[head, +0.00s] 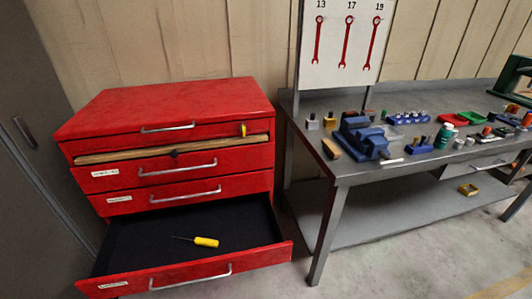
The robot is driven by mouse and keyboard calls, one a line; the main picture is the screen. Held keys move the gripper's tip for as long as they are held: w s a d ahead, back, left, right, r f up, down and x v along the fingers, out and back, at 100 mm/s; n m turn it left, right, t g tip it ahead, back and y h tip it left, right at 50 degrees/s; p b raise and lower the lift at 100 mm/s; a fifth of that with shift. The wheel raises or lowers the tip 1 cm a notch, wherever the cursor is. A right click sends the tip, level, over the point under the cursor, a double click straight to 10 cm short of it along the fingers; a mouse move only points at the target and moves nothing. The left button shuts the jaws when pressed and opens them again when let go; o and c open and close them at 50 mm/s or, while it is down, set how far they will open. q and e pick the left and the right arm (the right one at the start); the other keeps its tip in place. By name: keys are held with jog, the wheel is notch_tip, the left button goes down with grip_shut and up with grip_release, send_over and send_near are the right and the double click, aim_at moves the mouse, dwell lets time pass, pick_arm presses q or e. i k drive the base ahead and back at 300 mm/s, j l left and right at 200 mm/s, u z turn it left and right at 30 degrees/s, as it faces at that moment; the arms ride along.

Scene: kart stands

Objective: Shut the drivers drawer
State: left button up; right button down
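A red tool cabinet (170,100) stands on the left of the head view. Its lowest visible drawer (185,277) is pulled far out, with a silver bar handle (190,277) on its front. A screwdriver with a yellow handle (206,242) lies on the drawer's black floor, clear of the walls. The labels on the drawer fronts are too small to read. The drawer above it (235,187) looks shut. Neither of my grippers is in view.
The second drawer (240,160) shows a wood-coloured strip (120,155) along its top. A grey workbench (345,168) with a blue vise (365,142) and several small items stands close on the right. A grey locker (35,150) is at left.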

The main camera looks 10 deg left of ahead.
aim_at(138, 253)
jog(key=k+u, duration=0.1)
jog(key=u, duration=0.3)
jog(key=j+u, duration=0.15)
jog(key=u, duration=0.2)
jog(key=k+j+u, duration=0.1)
jog(key=u, duration=0.3)
